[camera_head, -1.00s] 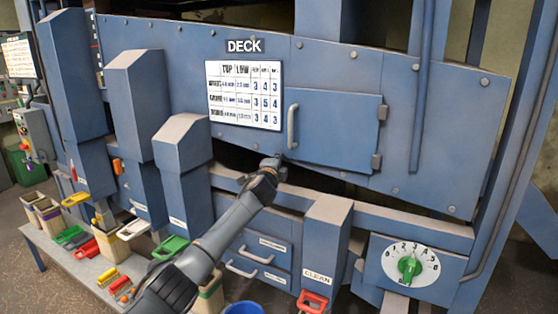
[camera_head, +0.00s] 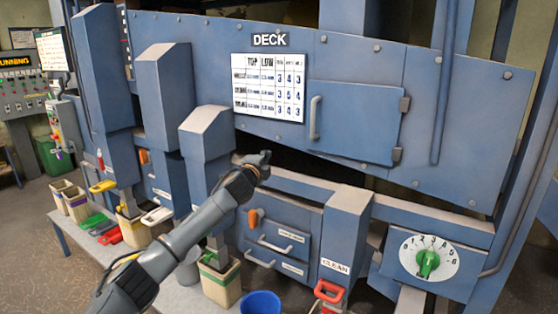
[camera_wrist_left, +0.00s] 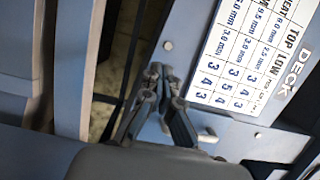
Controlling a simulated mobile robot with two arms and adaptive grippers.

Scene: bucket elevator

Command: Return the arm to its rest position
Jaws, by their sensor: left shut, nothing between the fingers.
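My left gripper (camera_head: 262,160) is shut and empty. It is in front of the blue machine, below the white DECK chart (camera_head: 268,88) and to the left of the blue hatch door (camera_head: 352,122) with its grey vertical handle. In the left wrist view the gripper's fingers (camera_wrist_left: 160,80) are together, with the chart (camera_wrist_left: 245,60) to their right and a dark gap in the machine to their left. Some space seems to lie between the fingertips and the machine, but I cannot tell how much. My right gripper is not in view.
Below stand a blue bucket (camera_head: 260,303), several bins on a grey bench (camera_head: 60,222) and the CLEAN chute with a red handle (camera_head: 327,292). A green dial (camera_head: 428,263) is at the right. Drawers (camera_head: 275,245) sit under the machine. Concrete floor shows at the left.

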